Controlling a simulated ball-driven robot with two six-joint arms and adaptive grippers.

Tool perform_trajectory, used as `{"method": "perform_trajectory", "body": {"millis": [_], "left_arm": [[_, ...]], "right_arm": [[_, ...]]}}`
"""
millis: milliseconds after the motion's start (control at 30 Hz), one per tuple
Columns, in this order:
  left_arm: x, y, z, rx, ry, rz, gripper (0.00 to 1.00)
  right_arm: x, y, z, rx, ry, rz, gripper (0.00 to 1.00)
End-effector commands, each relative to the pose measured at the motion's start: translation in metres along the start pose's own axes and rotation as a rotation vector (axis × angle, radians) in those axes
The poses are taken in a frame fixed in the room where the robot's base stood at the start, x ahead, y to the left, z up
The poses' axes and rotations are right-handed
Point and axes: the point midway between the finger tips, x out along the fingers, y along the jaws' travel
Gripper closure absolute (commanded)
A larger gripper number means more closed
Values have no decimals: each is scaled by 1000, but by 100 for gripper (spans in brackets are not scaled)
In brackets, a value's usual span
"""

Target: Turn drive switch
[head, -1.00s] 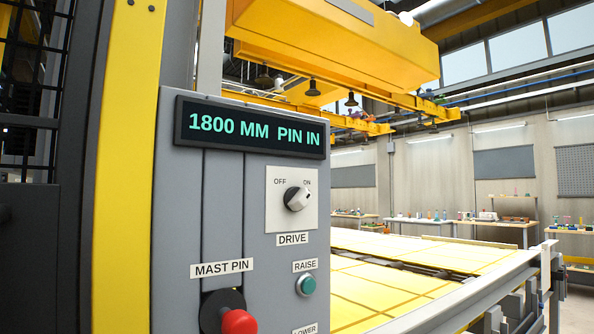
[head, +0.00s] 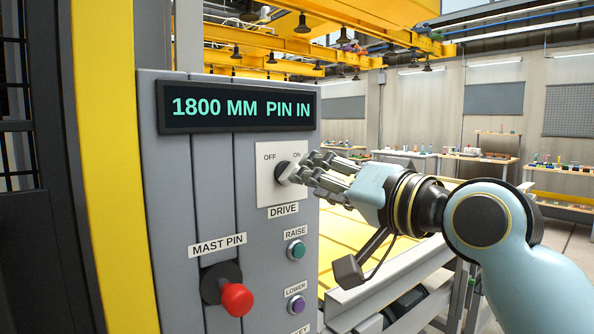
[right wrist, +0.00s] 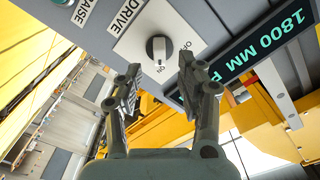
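My right gripper (head: 308,172) is at the plate from the right and partly covers the knob in the head view. In the right wrist view the fingers of my right gripper (right wrist: 160,70) are spread with a gap between them. Contact with the knob cannot be told. My left gripper is out of view.
The display (head: 240,107) above reads 1800 MM PIN IN. Below are the red MAST PIN knob (head: 237,299), the green RAISE button (head: 296,249) and the purple LOWER button (head: 296,304). A yellow post (head: 105,180) stands at left. A railing (head: 390,285) runs at right.

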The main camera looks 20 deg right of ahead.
Motion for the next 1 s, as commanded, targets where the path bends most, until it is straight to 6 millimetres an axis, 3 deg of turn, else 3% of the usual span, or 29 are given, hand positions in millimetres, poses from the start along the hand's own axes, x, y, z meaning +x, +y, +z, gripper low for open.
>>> {"method": "perform_trajectory", "body": {"millis": [100, 300, 633, 933, 1000], "left_arm": [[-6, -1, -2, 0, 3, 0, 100], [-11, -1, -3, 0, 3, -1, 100], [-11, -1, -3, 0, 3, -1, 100], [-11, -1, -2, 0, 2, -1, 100], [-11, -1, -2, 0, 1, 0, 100]], "right_arm": [[24, -2, -2, 3, 1, -1, 62], [47, 0, -1, 0, 0, 1, 62], [52, 1, 0, -2, 0, 1, 62], [52, 1, 0, -2, 0, 2, 98], [52, 1, 0, -2, 0, 2, 100]]}}
